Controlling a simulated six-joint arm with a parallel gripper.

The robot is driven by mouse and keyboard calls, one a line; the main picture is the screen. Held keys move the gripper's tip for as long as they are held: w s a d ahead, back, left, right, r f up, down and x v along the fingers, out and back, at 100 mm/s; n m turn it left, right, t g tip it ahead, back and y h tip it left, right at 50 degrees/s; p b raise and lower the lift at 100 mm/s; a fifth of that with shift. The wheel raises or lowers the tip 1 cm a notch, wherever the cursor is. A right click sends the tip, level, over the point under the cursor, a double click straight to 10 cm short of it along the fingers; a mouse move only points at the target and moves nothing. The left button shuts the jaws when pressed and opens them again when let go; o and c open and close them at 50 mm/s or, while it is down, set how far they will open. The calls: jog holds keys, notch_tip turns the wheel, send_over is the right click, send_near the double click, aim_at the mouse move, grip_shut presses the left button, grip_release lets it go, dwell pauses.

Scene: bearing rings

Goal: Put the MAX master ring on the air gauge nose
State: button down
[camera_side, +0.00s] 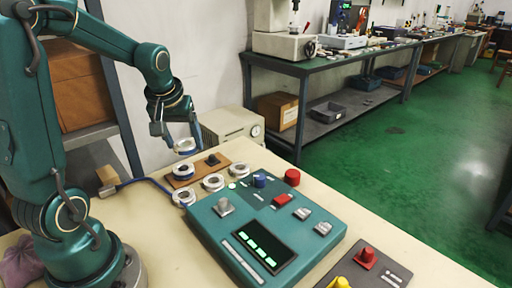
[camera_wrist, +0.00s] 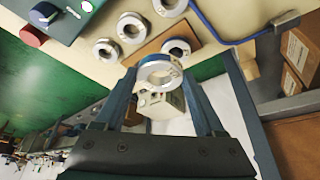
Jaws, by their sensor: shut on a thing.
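My gripper (camera_wrist: 165,80) is shut on a pale metal ring (camera_wrist: 147,73), held between the fingertips with its hole visible. In the side view the held ring (camera_side: 184,146) is above a wooden board (camera_side: 218,166), apart from it. The held ring has small marks I cannot read, so I cannot tell whether it is MAX. A blue-edged ring (camera_side: 183,170) lies on the board, beside a dark knob (camera_side: 212,159). A blue hose (camera_side: 153,181) runs to a grey cylinder (camera_side: 108,190) by a wooden block; I cannot tell whether this is the air gauge nose.
Two more rings, one (camera_side: 213,183) and another (camera_side: 184,197), lie between the board and the teal console (camera_side: 226,245). A beige box with a dial (camera_side: 232,125) stands behind the board. A dark plate with a red knob (camera_side: 367,257) lies at front right.

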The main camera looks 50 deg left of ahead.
aim_at(222, 201)
jog(key=d+m, duration=0.1)
jog(key=d, duration=0.4)
jog(key=d+m+h, duration=0.1)
jog(key=d+m, duration=0.1)
jog(key=d, duration=0.3)
jog(key=d+r+m+t, duration=0.1)
jog(key=d+m, duration=0.1)
jog(key=d, duration=0.2)
jog(key=shift+s+d+h, duration=0.4)
jog(key=shift+d+f+m, duration=0.2)
jog(key=shift+f+m, duration=0.1)
jog(key=shift+f, duration=1.65)
jog(key=shift+f, duration=1.75)
grip_release()
jog(key=shift+r, duration=0.1)
jog(key=shift+r, duration=3.7)
